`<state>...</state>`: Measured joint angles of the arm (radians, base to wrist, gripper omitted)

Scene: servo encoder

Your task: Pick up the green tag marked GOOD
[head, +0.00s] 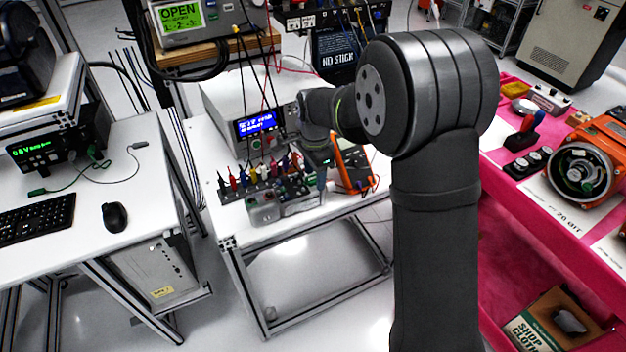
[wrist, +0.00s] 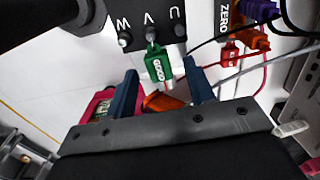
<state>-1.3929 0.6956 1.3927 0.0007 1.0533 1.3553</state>
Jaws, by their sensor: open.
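The green tag (wrist: 158,67) marked GOOD hangs below the middle terminal, lettered V, of a dark terminal block (wrist: 150,18) in the wrist view. My gripper (wrist: 161,72) is open. Its two blue fingers stand left and right of the tag, apart from each other, with the tag between their tips in the picture. I cannot tell whether either finger touches it. In the head view my arm reaches over the white bench, and I cannot make out the tag there.
A red tag (wrist: 230,53) and a purple plug (wrist: 262,10) with cables are to the right. An orange object (wrist: 162,103) shows between the fingers. In the head view, a power supply with a blue display (head: 256,125) and an orange-edged meter (head: 353,165) crowd the bench.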

